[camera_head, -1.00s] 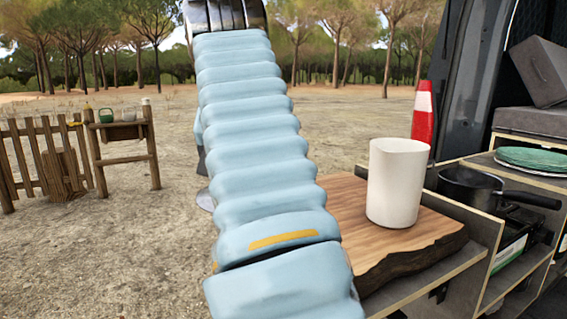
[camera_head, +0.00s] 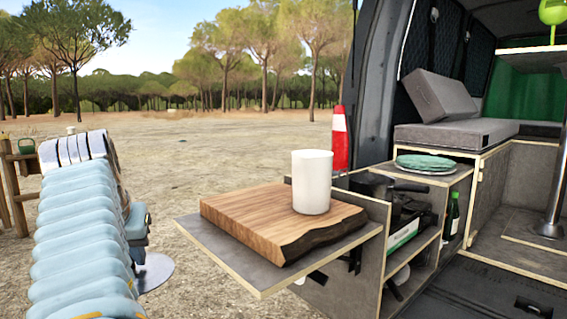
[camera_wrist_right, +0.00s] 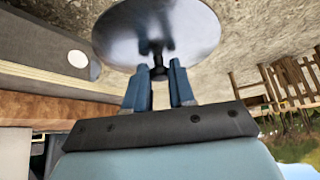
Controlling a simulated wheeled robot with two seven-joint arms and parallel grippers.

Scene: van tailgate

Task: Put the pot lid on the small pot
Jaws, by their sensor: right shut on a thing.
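The pot lid (camera_head: 157,274) is a grey disc low at the left of the head view, beside the sleeved arm. In the wrist view, the shiny round lid (camera_wrist_right: 150,25) has a dark knob. My right gripper (camera_wrist_right: 158,85) is shut on this knob, one blue finger on each side. In the head view my right gripper (camera_head: 139,246) is small and partly hidden by its arm. My left gripper is not in view.
A white cup (camera_head: 312,181) stands on a thick wooden board (camera_head: 252,217), on a pull-out shelf (camera_head: 227,272) at the van's tailgate. A red and white cone (camera_head: 340,140) is behind. A plate with green cloth (camera_head: 426,162) lies right of the pot. Open ground surrounds the shelf's left side.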

